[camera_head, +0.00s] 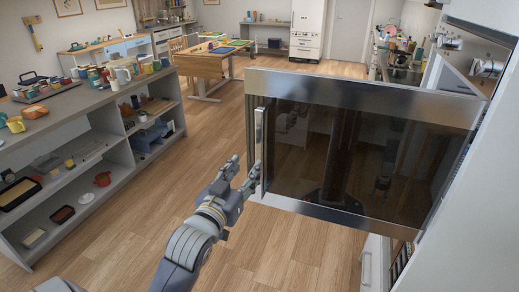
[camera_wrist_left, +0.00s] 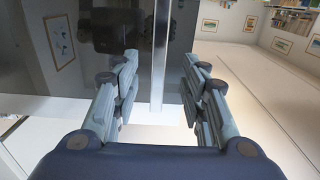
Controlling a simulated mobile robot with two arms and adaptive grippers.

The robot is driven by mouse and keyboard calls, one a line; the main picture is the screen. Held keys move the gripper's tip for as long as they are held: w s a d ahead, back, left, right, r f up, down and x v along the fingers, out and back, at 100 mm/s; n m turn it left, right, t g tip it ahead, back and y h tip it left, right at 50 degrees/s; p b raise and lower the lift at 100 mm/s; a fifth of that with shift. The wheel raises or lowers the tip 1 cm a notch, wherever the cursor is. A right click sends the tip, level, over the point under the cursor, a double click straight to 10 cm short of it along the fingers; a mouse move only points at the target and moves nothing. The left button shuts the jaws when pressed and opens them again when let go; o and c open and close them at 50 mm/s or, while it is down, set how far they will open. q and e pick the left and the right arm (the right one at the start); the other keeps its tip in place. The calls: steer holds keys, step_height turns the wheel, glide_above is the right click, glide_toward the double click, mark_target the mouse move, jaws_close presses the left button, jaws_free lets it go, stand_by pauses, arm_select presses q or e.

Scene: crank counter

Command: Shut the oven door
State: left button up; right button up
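The oven door (camera_head: 355,150) stands swung open, with dark glass in a steel frame. It joins the oven body at the right, and its upright bar handle (camera_head: 260,148) is along its left edge. My left gripper (camera_head: 243,172) is near the handle's lower part, left of the door. In the left wrist view the gripper (camera_wrist_left: 160,62) is open, and the handle (camera_wrist_left: 160,50) shows between its spread fingers with gaps on both sides. I cannot tell whether the bar is within fingertip depth. My right gripper is not in view.
A grey shelf counter (camera_head: 140,88) with mugs, cans and trays stands at the left. A wooden table (camera_head: 205,65) is farther back. The wooden floor (camera_head: 215,120) between counter and door is clear. White cabinetry (camera_head: 470,190) stands at the right.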

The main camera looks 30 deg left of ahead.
mark_target(259, 151)
arm_select(q)
steer(key=p+x, duration=0.1)
steer(key=x, duration=0.4)
steer(key=shift+w+p, duration=0.4)
steer(key=shift+p+x, duration=0.65)
steer(key=shift+x, duration=1.7)
jaws_close()
